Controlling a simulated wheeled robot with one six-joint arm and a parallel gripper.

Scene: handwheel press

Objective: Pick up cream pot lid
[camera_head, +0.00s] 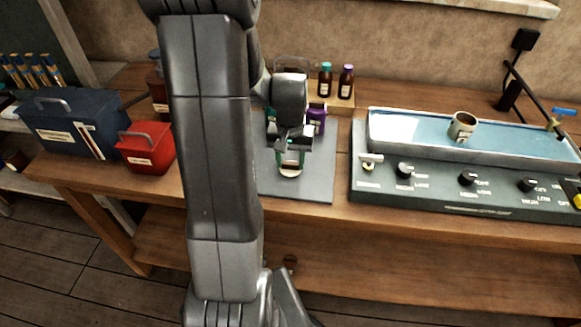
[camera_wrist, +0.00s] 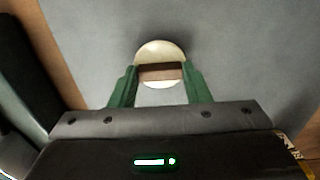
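The cream pot lid (camera_wrist: 160,51) is a round cream disc with a brown bar handle (camera_wrist: 161,72) across it. It shows in the wrist view just beyond my fingertips, over the grey mat. In the head view the lid (camera_head: 290,171) is a small pale oval over the mat, below my gripper (camera_head: 290,158). My gripper's two green fingers (camera_wrist: 160,75) stand at the two ends of the handle, which fills the gap between them. They look shut on it. I cannot tell whether the lid touches the mat.
The grey mat (camera_head: 315,183) lies on the wooden table. A purple container (camera_head: 317,120) and two bottles (camera_head: 326,80) stand behind my gripper. Red (camera_head: 146,148) and blue (camera_head: 75,120) boxes stand left. A control panel with a tray (camera_head: 400,152), holding a cream pot (camera_head: 462,127), stands right.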

